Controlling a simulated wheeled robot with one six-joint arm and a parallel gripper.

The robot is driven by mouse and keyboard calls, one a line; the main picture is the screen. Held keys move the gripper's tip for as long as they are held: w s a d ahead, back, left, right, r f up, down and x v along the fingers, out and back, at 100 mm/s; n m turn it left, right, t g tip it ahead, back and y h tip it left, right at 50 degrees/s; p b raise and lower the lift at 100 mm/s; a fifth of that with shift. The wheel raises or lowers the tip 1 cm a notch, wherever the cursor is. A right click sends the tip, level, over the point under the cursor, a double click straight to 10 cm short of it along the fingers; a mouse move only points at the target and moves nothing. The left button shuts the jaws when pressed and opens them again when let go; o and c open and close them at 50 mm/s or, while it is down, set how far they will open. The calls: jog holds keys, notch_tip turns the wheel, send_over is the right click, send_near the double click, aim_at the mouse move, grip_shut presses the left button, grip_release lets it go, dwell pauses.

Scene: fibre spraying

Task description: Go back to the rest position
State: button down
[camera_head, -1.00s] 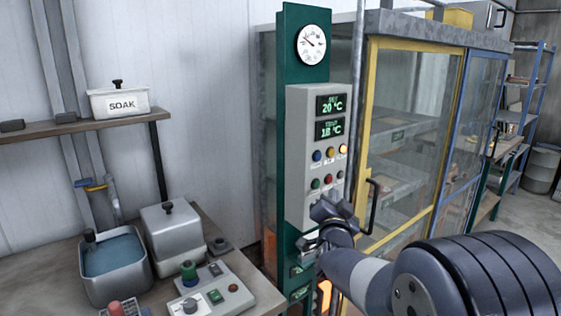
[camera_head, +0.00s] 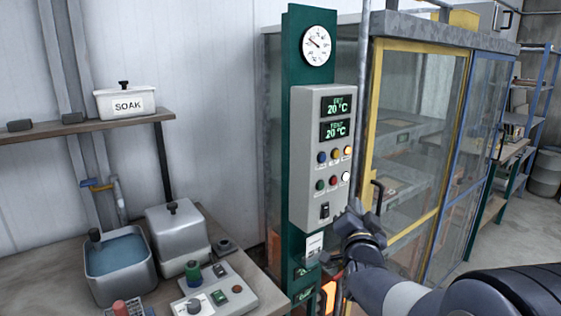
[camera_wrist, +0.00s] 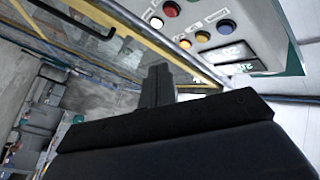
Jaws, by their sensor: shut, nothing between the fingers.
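My gripper (camera_head: 352,212) is in front of the lower right edge of the grey control panel (camera_head: 313,215), apparently apart from it. In the wrist view the dark fingers of my gripper (camera_wrist: 156,75) are together with nothing between them. The panel shows two green displays, both reading 20 °C (camera_head: 338,105). Below them are two rows of coloured buttons (camera_head: 334,155) and a black rocker switch (camera_head: 324,210). The panel also shows upside down in the wrist view (camera_wrist: 225,35).
A glass cabinet with a yellow-framed door (camera_head: 415,150) and a dark handle (camera_head: 377,195) stands right of the panel. A bench (camera_head: 255,290) at lower left holds a water basin (camera_head: 118,252), a lidded metal box (camera_head: 178,235) and a small control box (camera_head: 215,295). Open floor lies at right.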

jog(key=shift+w+a, duration=0.1)
jog(key=w+a+p, duration=0.2)
jog(key=w, duration=0.1)
jog(key=w+a+p, duration=0.1)
jog(key=shift+w+a+r+p, duration=0.15)
jog(key=shift+w+r+p, duration=0.1)
jog(key=shift+w+p, duration=0.1)
dwell(1.1)
